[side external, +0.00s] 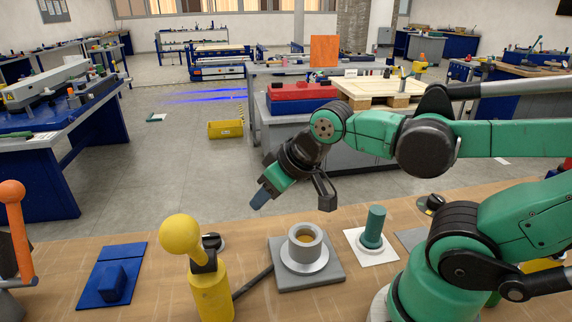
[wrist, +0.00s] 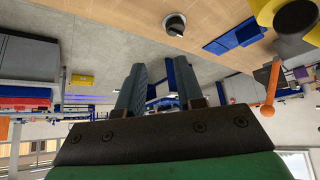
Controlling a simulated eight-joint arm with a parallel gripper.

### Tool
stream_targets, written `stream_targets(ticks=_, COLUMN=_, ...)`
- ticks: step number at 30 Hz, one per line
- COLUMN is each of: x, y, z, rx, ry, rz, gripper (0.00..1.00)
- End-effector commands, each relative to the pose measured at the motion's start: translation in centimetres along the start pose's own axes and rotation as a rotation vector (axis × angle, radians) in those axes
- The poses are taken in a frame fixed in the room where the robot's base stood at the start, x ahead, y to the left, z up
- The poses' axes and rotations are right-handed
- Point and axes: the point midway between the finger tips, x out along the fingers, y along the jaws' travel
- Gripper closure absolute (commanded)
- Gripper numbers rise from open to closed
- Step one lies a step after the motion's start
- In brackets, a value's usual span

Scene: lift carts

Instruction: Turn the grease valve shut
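No part is labelled as the grease valve, so I cannot tell for sure which it is. One black round knob (side external: 212,242) is on the wooden bench, partly behind the yellow ball-topped post (side external: 182,237). A second black knob (side external: 432,203) is at the right, near my arm. A black knob with a pale mark (wrist: 175,25) shows at the top of the wrist view. My gripper (side external: 260,198) is above the bench's far edge, tilted down and left, apart from everything. In the wrist view its two fingers (wrist: 157,90) are apart with nothing between them.
On the bench (side external: 255,227) are a grey plate with a metal ring (side external: 305,262), a green peg on a white plate (side external: 373,228), a blue block plate (side external: 112,278) and an orange-balled lever (side external: 15,235). A dark rod lies beside the yellow post.

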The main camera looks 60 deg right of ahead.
Motion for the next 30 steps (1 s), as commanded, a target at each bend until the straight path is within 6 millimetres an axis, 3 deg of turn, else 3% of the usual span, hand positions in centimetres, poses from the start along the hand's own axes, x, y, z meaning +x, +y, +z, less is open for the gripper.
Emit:
stream_targets(ticks=1, x=0.0, y=-0.1, z=-0.4, rx=0.018, ry=-0.012, rz=-0.001, gripper=0.52)
stream_targets(ticks=4, x=0.4, y=-0.3, z=-1.4, rx=0.099, ry=-0.064, rz=-0.001, gripper=0.23)
stream_targets(ticks=5, x=0.6, y=-0.4, z=-1.9, rx=0.133, ry=-0.085, rz=0.001, gripper=0.19)
stream_targets(ticks=11, x=3.3, y=-1.1, z=-4.7, rx=0.405, ry=-0.257, rz=0.046, gripper=0.19)
stream_targets(ticks=16, x=7.1, y=-1.8, z=-6.0, rx=0.631, ry=-0.395, rz=0.127, gripper=0.19)
stream_targets(ticks=24, x=12.5, y=-2.7, z=-5.8, rx=0.885, ry=-0.534, rz=0.269, gripper=0.19)
stream_targets(ticks=30, x=14.0, y=-2.9, z=-5.2, rx=0.937, ry=-0.56, rz=0.306, gripper=0.19)
